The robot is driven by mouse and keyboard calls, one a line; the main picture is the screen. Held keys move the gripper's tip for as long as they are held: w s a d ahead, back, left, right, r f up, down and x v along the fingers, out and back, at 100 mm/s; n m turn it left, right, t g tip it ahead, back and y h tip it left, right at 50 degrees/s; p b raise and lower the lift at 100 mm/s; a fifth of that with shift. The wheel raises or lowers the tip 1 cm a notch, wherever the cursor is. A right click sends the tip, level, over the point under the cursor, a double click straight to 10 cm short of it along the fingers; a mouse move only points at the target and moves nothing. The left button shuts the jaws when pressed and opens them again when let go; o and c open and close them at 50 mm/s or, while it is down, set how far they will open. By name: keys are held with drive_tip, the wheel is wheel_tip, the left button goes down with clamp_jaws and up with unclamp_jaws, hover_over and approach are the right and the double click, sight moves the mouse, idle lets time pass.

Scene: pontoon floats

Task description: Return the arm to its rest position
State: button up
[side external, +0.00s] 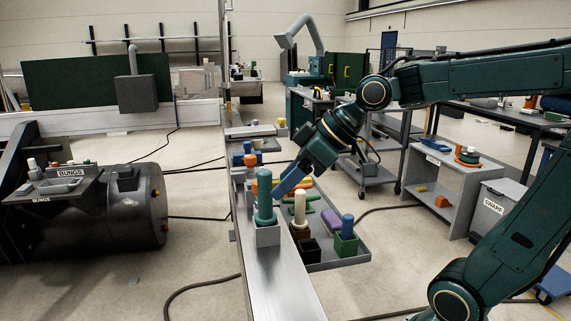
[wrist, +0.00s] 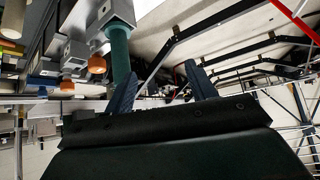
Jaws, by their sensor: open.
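My gripper (side external: 281,192) has blue fingers and reaches down and left over the metal bench beam, beside a teal cylinder (side external: 264,195). The cylinder stands upright in a grey square holder (side external: 267,236) on the beam. In the wrist view my gripper (wrist: 163,80) shows its two fingers spread with nothing held between them. The teal cylinder also shows in the wrist view (wrist: 120,50), just left of the left finger; I cannot tell whether they touch. My arm is stretched out from the right side.
A grey tray (side external: 352,262) right of the beam (side external: 275,285) holds a cream cylinder (side external: 300,207), a blue cylinder (side external: 347,225) in a green holder and a purple piece (side external: 331,220). A dark drum (side external: 120,215) lies left. A grey shelf (side external: 455,185) stands right.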

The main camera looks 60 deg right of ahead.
drive_tip(key=s+f+m+g+h, duration=0.1)
drive_tip(key=s+f+m, duration=0.1)
drive_tip(key=s, duration=0.4)
drive_tip(key=s+d+f+m+g+h, duration=0.1)
drive_tip(key=s+f+m+h, duration=0.1)
drive_tip(key=s, duration=0.5)
drive_tip(key=shift+s+d+f, duration=0.15)
drive_tip(key=shift+d+f, duration=0.15)
drive_tip(key=shift+f, duration=0.1)
